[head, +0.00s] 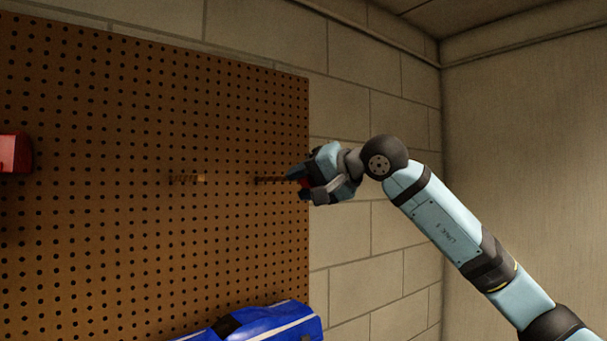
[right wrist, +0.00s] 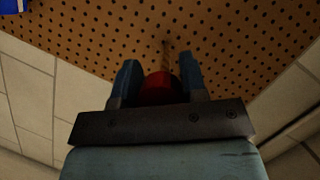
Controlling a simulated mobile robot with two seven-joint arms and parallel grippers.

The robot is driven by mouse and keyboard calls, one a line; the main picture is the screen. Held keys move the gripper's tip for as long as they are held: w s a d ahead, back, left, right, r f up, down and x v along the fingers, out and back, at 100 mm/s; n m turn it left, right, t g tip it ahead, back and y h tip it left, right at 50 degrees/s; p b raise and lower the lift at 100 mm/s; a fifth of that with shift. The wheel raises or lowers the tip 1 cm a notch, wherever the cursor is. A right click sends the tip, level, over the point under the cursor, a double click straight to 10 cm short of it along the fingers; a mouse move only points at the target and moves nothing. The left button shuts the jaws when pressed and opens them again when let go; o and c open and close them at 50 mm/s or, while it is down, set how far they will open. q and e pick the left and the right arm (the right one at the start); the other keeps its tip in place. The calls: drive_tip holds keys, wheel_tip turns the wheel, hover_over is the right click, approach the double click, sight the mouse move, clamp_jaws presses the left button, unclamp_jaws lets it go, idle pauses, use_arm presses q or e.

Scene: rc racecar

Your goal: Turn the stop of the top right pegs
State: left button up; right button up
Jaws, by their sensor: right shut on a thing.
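A dark peg (head: 272,180) sticks out from the brown pegboard near its right edge. Its red stop (head: 305,183) is at the peg's outer end, mostly hidden by my right gripper (head: 308,186). In the right wrist view the red stop (right wrist: 160,88) sits between the two blue fingers of the gripper (right wrist: 160,84), which is shut on it. The peg (right wrist: 166,50) runs from the stop toward the board there. A second, fainter peg (head: 187,179) with a light tip is to the left. My left gripper is not in view.
The pegboard (head: 120,110) fills the left of the head view. A blue car body (head: 265,322) with pale stripes is at the lower middle, below the gripper. A red object (head: 14,153) is at the far left. A block wall (head: 380,240) is behind my right arm.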

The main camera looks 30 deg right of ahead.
drive_tip(key=shift+d+r+n+h+p, duration=0.25)
drive_tip(key=shift+r+n+h+p, duration=0.15)
drive_tip(key=shift+n, duration=0.1)
drive_tip(key=shift+f, duration=0.1)
drive_tip(key=shift+a+f, duration=0.1)
drive_tip(key=shift+f, duration=0.05)
idle(0.8)
drive_tip(key=o, duration=0.9)
drive_tip(key=shift+w+f, duration=0.1)
drive_tip(key=shift+s+b, duration=0.3)
drive_tip(key=b+v, duration=0.3)
drive_tip(key=v, duration=1)
drive_tip(key=shift+r, duration=0.25)
